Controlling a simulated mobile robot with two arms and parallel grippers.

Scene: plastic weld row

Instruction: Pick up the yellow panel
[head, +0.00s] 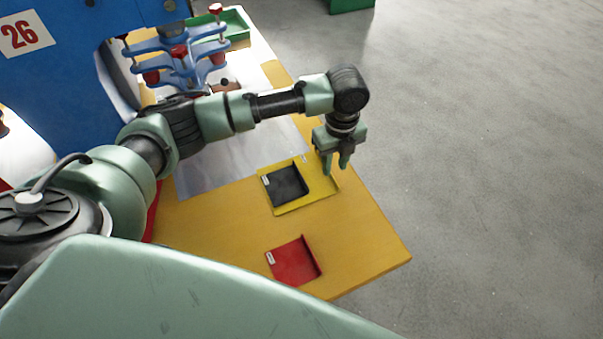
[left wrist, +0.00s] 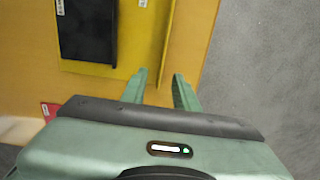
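The yellow panel (head: 322,188) lies flat on the orange-yellow table, with a small black panel (head: 286,184) on its left part. In the left wrist view the yellow panel (left wrist: 125,62) shows a raised edge on its right side, and the black panel (left wrist: 87,30) lies left of it. My left gripper (head: 337,170) points down at the yellow panel's right end. I cannot tell the exact height. My right gripper is not in view.
A red panel (head: 292,262) lies nearer on the table (head: 371,246). Behind are a blue machine marked 26 (head: 60,75), a blue fixture with red knobs (head: 178,55) and a green tray (head: 238,28). Open grey floor (head: 480,150) lies to the right.

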